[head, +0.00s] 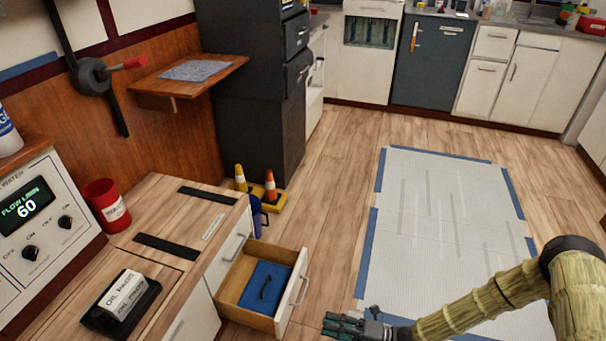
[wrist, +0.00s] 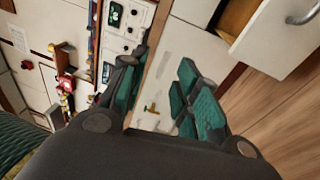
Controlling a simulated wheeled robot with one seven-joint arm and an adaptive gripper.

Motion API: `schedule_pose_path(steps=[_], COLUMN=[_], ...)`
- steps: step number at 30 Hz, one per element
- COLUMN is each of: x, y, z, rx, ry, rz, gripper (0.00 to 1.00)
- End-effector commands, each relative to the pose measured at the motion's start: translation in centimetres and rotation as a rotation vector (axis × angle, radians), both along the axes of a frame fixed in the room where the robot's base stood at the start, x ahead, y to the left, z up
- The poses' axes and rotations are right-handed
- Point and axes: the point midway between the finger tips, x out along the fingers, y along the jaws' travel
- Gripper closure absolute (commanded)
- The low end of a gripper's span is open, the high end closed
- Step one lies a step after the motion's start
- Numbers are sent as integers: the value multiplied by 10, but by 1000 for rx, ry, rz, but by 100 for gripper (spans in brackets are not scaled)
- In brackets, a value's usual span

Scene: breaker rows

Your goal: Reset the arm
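My gripper (head: 352,326) is at the bottom middle of the head view, at the end of my arm, which comes in from the lower right in a tan ribbed sleeve. It is right of the open drawer and apart from it. In the wrist view my gripper (wrist: 164,68) has its green-padded fingers spread, with nothing between them.
A wooden-topped counter (head: 179,214) stands left, with a red can (head: 107,206) and an oil pads box (head: 125,293). Cones (head: 270,186) stand by the dark cabinet (head: 247,100). A taped floor mat (head: 440,215) lies right. The wood floor between (head: 325,200) is clear.

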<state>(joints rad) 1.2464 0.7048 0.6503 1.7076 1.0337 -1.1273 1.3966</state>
Motion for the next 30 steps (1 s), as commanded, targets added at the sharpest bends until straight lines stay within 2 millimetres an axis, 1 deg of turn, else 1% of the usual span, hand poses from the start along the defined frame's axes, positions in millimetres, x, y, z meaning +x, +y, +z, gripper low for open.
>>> schedule_pose_path(steps=[1, 5, 8, 11, 14, 15, 16, 18, 20, 21, 23, 24, 27, 29, 30], x=[-8, -31, -54, -85, -125, -143, -157, -187, -209, -223, -240, -249, -266, -272, -274], y=[7, 25, 38, 52, 63, 64, 64, 59, 52, 45, 32, 22, -5, -23, -35], z=[-1, -7, -14, -22, -31, -36, -40, -48, -54, -58, -63, -66, -70, -71, -71], rx=[-21, -85, -146, -220, -309, -350, -378, -440, -484, -509, -541, -559, -588, -595, -596], ry=[-12, -63, -117, -195, -313, -375, -425, -548, -660, -737, -856, -937, -1146, -1275, -1360], rz=[26, 101, 176, 276, 417, 483, 536, 661, 769, 840, 948, 1018, 1195, 1299, 1369], gripper=[68, 68, 68, 68, 68, 68, 68, 68, 68, 68, 68, 68, 68, 68, 68])
